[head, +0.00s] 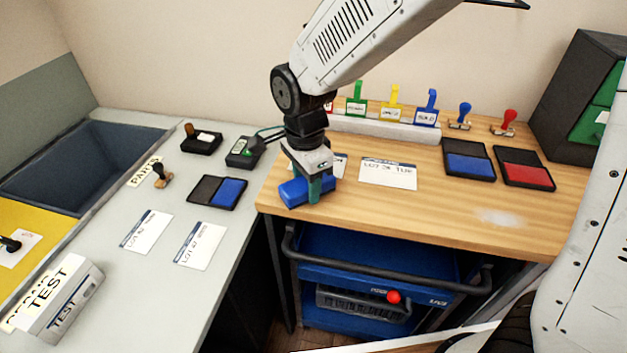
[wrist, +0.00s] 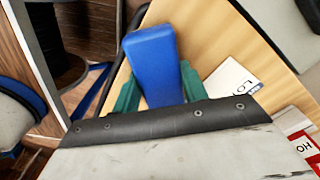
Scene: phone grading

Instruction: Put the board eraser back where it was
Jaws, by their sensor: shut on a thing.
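The board eraser (head: 293,193) is a blue block at the front left corner of the wooden table. My gripper (head: 315,187) is over that corner, pointing down, with its green fingers shut on the eraser. In the wrist view the eraser (wrist: 152,62) stands out between the two green fingers of my gripper (wrist: 157,92). I cannot tell whether the eraser touches the table top. A pale smudge (head: 500,217) lies on the wood at the right.
A blue cart (head: 370,262) stands below. The grey counter (head: 212,232) is at left, across a gap.

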